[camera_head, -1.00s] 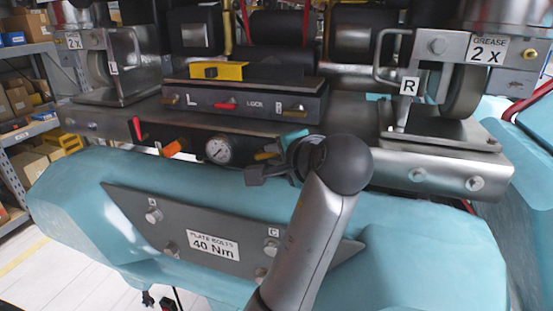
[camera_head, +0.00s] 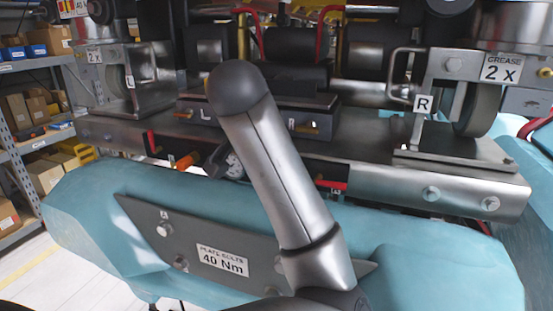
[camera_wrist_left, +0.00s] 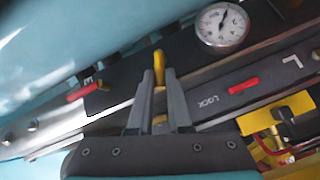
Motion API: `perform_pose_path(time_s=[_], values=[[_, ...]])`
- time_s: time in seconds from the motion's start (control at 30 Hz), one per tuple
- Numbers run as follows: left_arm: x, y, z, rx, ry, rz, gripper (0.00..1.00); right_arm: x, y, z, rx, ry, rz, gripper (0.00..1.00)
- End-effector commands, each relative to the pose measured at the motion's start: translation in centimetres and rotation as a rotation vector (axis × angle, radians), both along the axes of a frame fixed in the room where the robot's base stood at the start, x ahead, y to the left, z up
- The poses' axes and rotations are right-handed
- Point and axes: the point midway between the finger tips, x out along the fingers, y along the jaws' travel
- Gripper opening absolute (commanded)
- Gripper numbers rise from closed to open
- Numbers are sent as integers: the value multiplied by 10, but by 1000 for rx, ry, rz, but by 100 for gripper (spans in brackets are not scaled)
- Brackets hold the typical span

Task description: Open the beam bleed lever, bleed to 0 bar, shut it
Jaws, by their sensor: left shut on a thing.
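In the left wrist view my left gripper (camera_wrist_left: 160,95) is shut on the yellow bleed lever (camera_wrist_left: 158,62), whose end shows between and beyond the fingers. The round white pressure gauge (camera_wrist_left: 222,27) is right of the lever in that view. Its needle shows, but the figures are too small to read. My right gripper is not in view.
A red handle (camera_wrist_left: 85,91) sits left of the lever in the wrist view. Another red handle (camera_wrist_left: 243,85) lies by the LOCK mark. An orange knob (camera_head: 187,161) is left of the gauge in the head view. The teal body (camera_head: 430,250) lies below the beam.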

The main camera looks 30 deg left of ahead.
Motion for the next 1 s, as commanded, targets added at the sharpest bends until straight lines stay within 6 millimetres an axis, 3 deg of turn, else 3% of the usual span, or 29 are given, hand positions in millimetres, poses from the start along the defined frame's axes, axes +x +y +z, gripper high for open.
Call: perform_pose_path(time_s=[0.4,0.93,0.97,1.0], values=[[-2,6,-1,-159,-32,-2,0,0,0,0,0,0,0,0],[-2,7,-2,-179,-32,0,0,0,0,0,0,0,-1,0],[-2,7,-2,-179,-32,0,18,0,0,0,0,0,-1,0],[-2,7,-2,-178,-31,1,22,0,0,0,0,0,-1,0]])
